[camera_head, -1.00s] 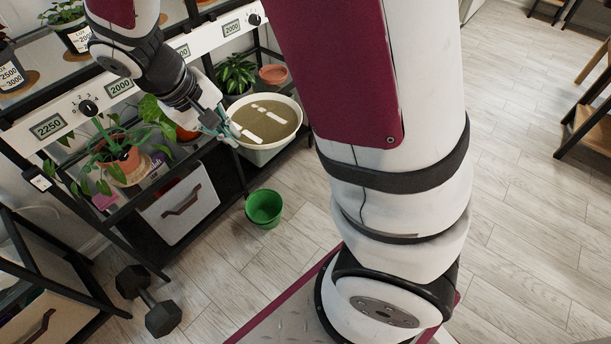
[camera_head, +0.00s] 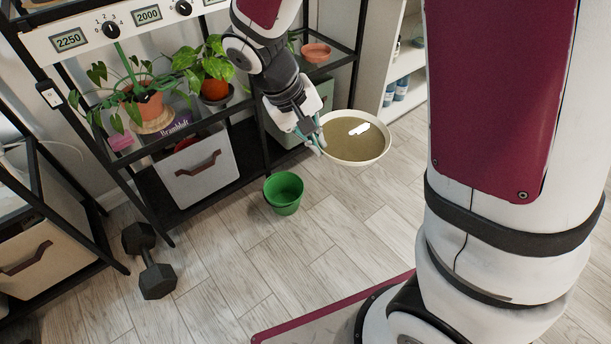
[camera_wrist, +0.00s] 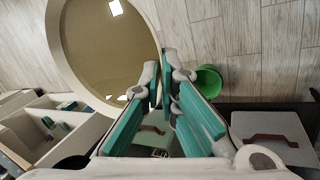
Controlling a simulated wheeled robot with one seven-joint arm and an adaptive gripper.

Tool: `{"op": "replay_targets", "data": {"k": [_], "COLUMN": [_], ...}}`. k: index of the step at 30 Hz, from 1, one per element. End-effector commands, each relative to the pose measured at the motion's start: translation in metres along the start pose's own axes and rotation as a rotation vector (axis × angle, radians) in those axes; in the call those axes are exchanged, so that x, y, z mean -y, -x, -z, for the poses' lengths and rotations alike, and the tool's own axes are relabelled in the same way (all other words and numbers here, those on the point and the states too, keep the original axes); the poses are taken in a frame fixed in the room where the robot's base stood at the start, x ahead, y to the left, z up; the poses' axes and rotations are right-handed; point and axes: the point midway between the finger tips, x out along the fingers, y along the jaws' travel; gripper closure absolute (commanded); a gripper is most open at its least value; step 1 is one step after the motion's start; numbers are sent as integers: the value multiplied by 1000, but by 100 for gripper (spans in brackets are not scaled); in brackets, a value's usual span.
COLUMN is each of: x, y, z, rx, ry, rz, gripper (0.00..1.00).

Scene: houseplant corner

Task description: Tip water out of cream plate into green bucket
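The cream plate (camera_head: 352,161) is a wide, shallow round dish holding murky brown water, with a bright reflection on its surface. In the wrist view the plate (camera_wrist: 53,45) fills the upper left beside the teal finger pads (camera_wrist: 165,85); the exact grip on the rim is partly hidden. The green bucket (camera_head: 284,205) stands upright on the floor, below and left of the plate. It also shows in the wrist view (camera_wrist: 208,82), right of the fingers.
A black plant shelf (camera_head: 255,140) with potted plants stands behind the bucket, a white storage bin (camera_head: 197,178) on its lower level. A dark dumbbell (camera_head: 150,265) lies on the floor at left. A white shelf unit (camera_head: 403,65) stands behind the plate. Floor around the bucket is clear.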

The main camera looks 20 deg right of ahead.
Motion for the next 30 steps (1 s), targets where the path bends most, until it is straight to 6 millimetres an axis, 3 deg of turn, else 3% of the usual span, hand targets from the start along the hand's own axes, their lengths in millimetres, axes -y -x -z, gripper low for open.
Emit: {"op": "replay_targets", "data": {"k": [1, 9, 25, 30], "x": [8, 28, 36, 29], "y": [-21, -73, -84, -101], "z": [-1, -12, -17, -12], "rx": [1, 2, -15, -68], "ry": [-1, 1, 34, 164], "rz": [0, 2, 4, 9], "gripper": [100, 100, 100, 100]}}
